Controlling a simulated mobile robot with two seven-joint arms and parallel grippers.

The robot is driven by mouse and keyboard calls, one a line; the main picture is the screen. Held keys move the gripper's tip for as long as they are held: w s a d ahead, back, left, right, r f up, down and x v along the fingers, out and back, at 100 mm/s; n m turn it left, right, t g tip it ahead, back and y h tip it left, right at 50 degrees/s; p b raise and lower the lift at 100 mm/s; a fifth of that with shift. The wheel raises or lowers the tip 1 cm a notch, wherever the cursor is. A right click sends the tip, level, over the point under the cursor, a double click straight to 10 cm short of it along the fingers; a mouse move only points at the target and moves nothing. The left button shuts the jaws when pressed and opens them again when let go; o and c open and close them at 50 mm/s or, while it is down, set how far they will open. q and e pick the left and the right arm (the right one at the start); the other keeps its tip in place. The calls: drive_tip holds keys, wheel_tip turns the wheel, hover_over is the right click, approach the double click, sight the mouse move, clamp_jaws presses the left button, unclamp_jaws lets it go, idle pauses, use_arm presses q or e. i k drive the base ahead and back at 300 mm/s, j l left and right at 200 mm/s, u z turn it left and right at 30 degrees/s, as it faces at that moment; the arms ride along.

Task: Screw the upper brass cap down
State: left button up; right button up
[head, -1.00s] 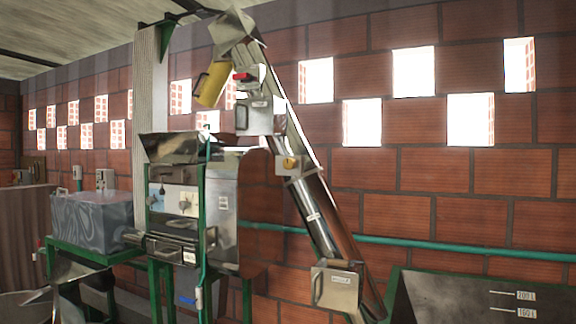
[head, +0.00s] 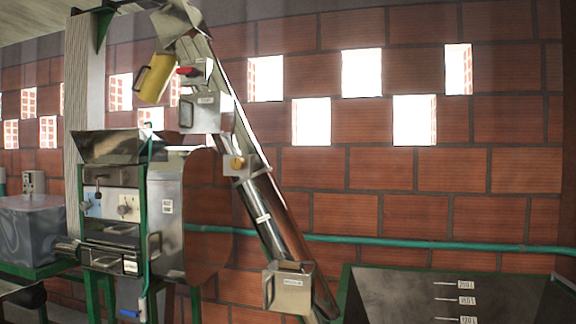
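A small brass cap (head: 237,163) sits on a metal bracket partway up the slanted elevator tube (head: 262,205). It is small in the head view, and I cannot tell how far it is screwed down. No second brass cap can be made out; a metal box (head: 289,288) with a handle covers the lower end of the tube. Neither of my grippers is in view.
The pulper (head: 120,205), in a green frame, stands left of the elevator. A yellow chute (head: 155,79) and a box with a red switch (head: 194,72) are near the top. A dark tank (head: 400,295) with level marks fills the lower right. A green pipe (head: 400,243) runs along the brick wall.

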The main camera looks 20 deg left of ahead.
sight(236, 163)
drive_tip(key=j+z, duration=0.3)
drive_tip(key=j, duration=0.2)
drive_tip(key=j+z, duration=0.3)
drive_tip(key=j, duration=0.2)
drive_tip(key=j+z, duration=0.2)
drive_tip(key=j, duration=0.9)
drive_tip(key=k, duration=0.05)
